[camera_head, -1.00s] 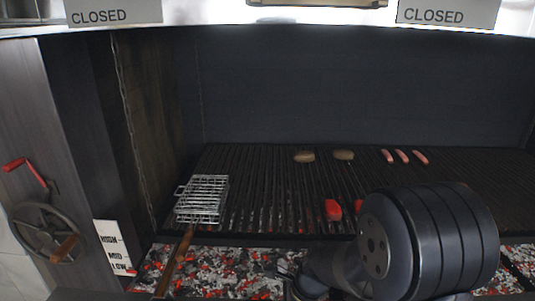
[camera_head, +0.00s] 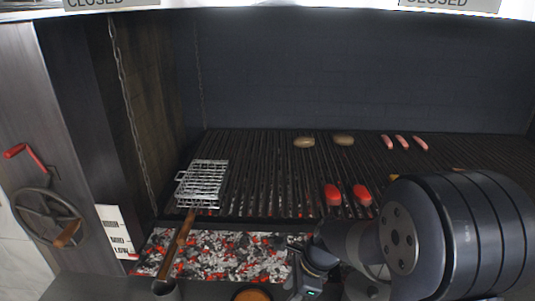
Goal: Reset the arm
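My arm fills the lower right of the head view, in front of the grill. Its dark, rounded links hide part of the grate and the coals. The end of my arm is low in the picture near the front edge, and my gripper's fingers cannot be made out. The grill grate (camera_head: 265,190) spans the middle of the view. A wire grilling basket (camera_head: 204,183) with a wooden handle (camera_head: 177,246) lies on its left side.
On the grate are two brown patties (camera_head: 304,141), two red pieces (camera_head: 333,194) and three sausages (camera_head: 403,142). Glowing coals (camera_head: 225,254) lie below. At left are a crank wheel (camera_head: 48,217) with a red handle and a level sign (camera_head: 117,232). An orange round thing (camera_head: 252,295) shows at the bottom edge.

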